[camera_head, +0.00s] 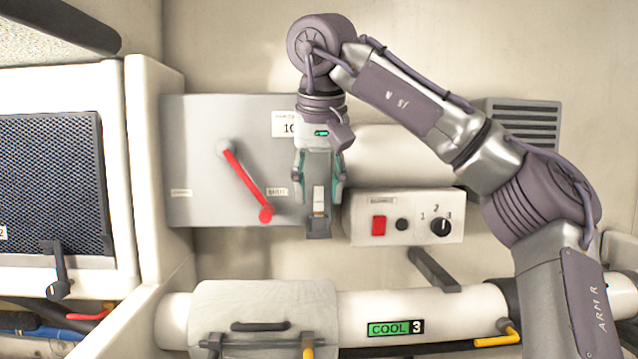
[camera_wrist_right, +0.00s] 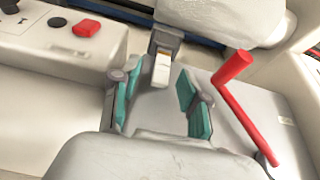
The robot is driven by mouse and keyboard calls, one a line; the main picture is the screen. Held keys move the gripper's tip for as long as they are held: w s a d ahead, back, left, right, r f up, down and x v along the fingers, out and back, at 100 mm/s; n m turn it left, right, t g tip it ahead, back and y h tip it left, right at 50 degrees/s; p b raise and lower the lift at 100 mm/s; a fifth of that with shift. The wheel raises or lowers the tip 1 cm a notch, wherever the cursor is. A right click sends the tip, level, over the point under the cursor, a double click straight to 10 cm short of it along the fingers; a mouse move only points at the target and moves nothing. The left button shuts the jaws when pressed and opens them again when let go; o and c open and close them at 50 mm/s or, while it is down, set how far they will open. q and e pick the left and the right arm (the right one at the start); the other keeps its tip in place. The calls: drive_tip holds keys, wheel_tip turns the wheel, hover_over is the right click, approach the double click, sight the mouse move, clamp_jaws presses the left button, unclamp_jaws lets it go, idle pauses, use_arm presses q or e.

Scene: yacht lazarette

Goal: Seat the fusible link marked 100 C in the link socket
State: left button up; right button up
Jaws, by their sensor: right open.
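A small white and tan link (camera_head: 319,201) stands upright with its lower end at a dark grey socket (camera_head: 318,229) on the lower right edge of the grey panel. Its marking is too small to read. My right gripper (camera_head: 318,187) is open, its green-padded fingers on either side of the link. In the right wrist view the fingers (camera_wrist_right: 160,103) are spread with a clear gap. There the link (camera_wrist_right: 161,71) shows beyond the gap, against the socket (camera_wrist_right: 167,41), with no finger touching it. How deep it sits cannot be told. My left gripper is not in view.
The grey panel (camera_head: 200,130) carries a red lever (camera_head: 245,182) left of my gripper and a placard (camera_head: 284,124) partly hidden by it. A control box (camera_head: 404,204) with a red switch and a knob stands close right. A white pipe (camera_head: 452,310) runs below.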

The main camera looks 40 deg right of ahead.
drive_tip(key=v, duration=1.2)
